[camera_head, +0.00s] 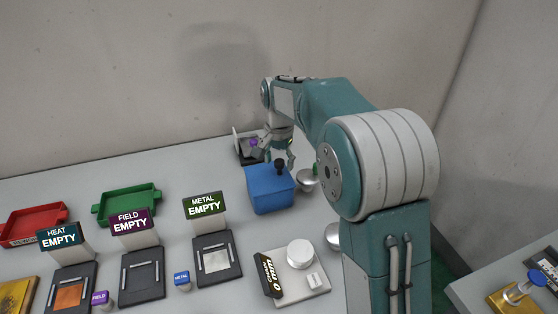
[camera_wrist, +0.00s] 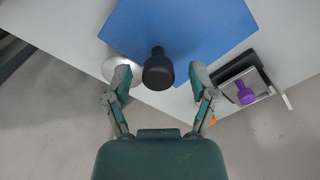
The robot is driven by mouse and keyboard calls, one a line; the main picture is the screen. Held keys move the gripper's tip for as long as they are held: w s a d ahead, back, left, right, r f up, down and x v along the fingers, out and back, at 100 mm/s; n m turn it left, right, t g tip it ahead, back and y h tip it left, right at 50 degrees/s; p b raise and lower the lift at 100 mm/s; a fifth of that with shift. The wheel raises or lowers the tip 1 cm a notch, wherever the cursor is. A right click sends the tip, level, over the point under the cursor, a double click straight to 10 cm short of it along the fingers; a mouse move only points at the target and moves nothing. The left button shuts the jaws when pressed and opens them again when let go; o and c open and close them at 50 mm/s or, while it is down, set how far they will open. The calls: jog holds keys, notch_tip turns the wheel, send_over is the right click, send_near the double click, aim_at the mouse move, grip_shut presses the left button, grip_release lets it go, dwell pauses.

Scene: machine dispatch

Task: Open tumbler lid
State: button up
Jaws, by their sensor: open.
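A blue box (camera_head: 268,190), which appears to be the tumbler, stands at the back of the table with a black knob (camera_head: 280,164) at its top. In the wrist view the blue top (camera_wrist: 190,25) fills the upper middle and the black knob (camera_wrist: 158,70) stands at its near edge. My gripper (camera_head: 277,158) is at the knob. In the wrist view my gripper (camera_wrist: 159,78) is open, with one finger on each side of the knob and a gap on both sides. Whether the lid is raised cannot be told.
A dark holder with a purple knob (camera_head: 253,142) stands behind the box; the purple knob shows in the wrist view (camera_wrist: 245,93). A silver round dish (camera_head: 307,180) is close on the right. Labelled stations, such as METAL (camera_head: 205,204), stand in front left.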

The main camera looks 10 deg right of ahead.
grip_shut()
